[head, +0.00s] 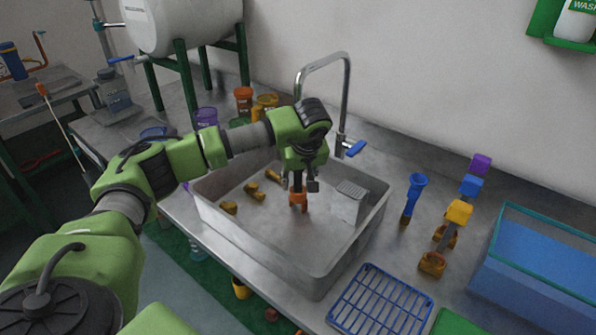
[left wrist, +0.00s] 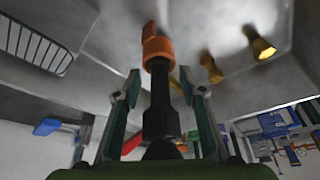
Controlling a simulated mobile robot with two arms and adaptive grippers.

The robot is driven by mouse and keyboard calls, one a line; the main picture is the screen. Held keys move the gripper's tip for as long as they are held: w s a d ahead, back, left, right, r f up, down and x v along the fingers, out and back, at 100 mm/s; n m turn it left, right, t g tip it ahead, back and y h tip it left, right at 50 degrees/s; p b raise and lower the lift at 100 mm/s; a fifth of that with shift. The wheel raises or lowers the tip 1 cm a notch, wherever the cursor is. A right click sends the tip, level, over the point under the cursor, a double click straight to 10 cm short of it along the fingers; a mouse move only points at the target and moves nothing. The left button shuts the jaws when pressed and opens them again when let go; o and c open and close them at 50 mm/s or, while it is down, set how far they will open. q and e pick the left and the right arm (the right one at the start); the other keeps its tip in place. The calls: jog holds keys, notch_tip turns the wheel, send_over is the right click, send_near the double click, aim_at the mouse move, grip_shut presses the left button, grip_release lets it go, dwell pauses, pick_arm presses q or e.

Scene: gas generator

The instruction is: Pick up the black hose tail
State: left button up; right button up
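A black part with an orange collar and tip stands between my left gripper's fingers in the left wrist view; its black body (left wrist: 161,112) is nearest the palm. I take it to be the black hose tail. In the head view its orange part (head: 298,199) shows below my left gripper (head: 299,184), over the sink basin. In the left wrist view the fingers of my left gripper (left wrist: 160,88) stand apart, with a gap on each side of the part. Whether the lower end touches the basin floor is unclear. My right gripper is out of view.
The metal sink (head: 240,233) holds several brass fittings (head: 252,190) to the left and a grey box (head: 347,203) to the right. The tap (head: 346,95) rises behind. A blue rack (head: 381,303), a blue-topped fitting (head: 415,188) and a blue bin (head: 535,262) stand right.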

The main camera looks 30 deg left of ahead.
pick_arm(q)
grip_shut()
jog(key=shift+r, duration=0.2)
